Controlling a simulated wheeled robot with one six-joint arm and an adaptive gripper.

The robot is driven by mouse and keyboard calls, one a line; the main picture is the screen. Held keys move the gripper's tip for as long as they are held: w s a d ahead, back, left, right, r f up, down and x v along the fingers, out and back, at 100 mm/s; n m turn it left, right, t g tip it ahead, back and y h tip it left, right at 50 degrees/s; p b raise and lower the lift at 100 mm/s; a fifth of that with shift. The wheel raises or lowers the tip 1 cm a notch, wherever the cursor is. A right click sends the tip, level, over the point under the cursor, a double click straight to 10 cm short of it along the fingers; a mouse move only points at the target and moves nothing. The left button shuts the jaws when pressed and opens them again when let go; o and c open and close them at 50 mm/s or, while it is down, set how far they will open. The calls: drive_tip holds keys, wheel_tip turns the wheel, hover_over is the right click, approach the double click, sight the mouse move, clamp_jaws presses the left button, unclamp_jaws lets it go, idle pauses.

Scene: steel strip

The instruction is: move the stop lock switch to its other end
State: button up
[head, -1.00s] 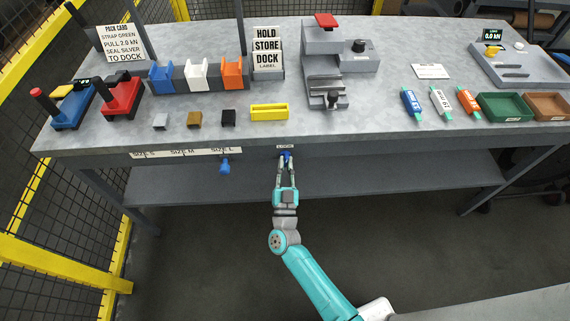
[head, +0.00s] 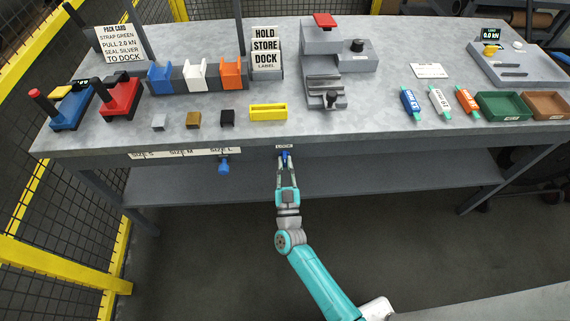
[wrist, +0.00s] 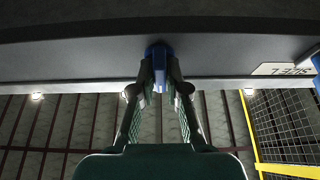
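The stop lock switch is a small blue lever (head: 286,154) on the bench's front edge, under a white LOCK label (head: 284,146). In the wrist view the blue switch (wrist: 158,52) hangs from the dark front rail, between my fingertips. My gripper (head: 285,161) reaches up to it from below and in front. In the wrist view my gripper (wrist: 159,72) has one finger on each side of the blue lever, apparently touching it. The fingers partly hide the switch, so its exact angle is hard to tell.
A blue knob (head: 223,167) sits on the size strip (head: 185,152), left of the switch. A lower shelf (head: 400,175) runs under the bench (head: 380,140). A yellow tray (head: 268,111) lies above the switch near the bench edge. The floor in front is clear.

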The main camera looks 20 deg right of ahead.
drive_tip(key=shift+o, duration=1.2)
drive_tip(key=shift+w+r, duration=0.2)
drive_tip(key=shift+r, duration=0.1)
drive_tip(key=shift+f, duration=0.1)
drive_tip(key=shift+s+f, duration=0.2)
drive_tip(key=shift+s, duration=0.05)
drive_tip(key=v, duration=1.1)
drive_tip(key=shift+s, duration=0.2)
drive_tip(key=shift+f, duration=0.1)
